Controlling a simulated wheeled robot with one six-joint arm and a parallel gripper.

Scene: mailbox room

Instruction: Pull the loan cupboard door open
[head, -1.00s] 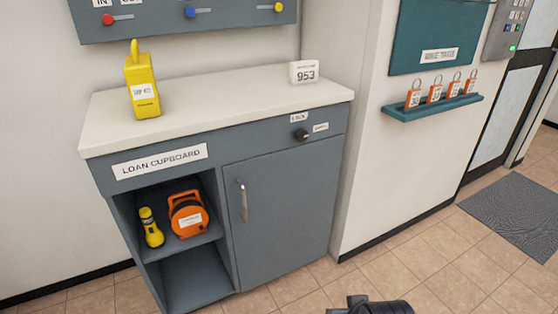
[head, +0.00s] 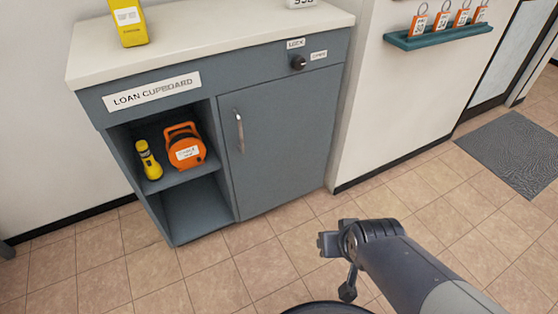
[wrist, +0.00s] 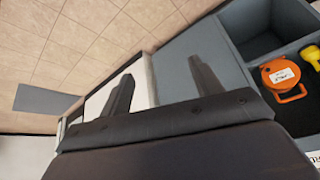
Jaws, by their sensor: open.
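The loan cupboard (head: 168,155) is grey with a white top and a name label. Its door (head: 285,140) on the right half is shut, flush with the frame. A vertical silver handle (head: 239,131) sits near the door's left edge. A dark knob (head: 298,62) sits above the door between two small labels; its setting is too small to tell. In the wrist view, my gripper (wrist: 162,87) is open, with two dark fingers apart and nothing between them. The cupboard's grey front (wrist: 190,48) lies beyond the fingers. The handle is not visible there.
The open shelf (head: 180,172) holds a yellow torch (head: 148,160) and an orange reel (head: 184,147). A yellow box (head: 129,22) stands on top. Tiled floor (head: 230,275) before the cupboard is clear; a grey mat (head: 510,150) lies at right.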

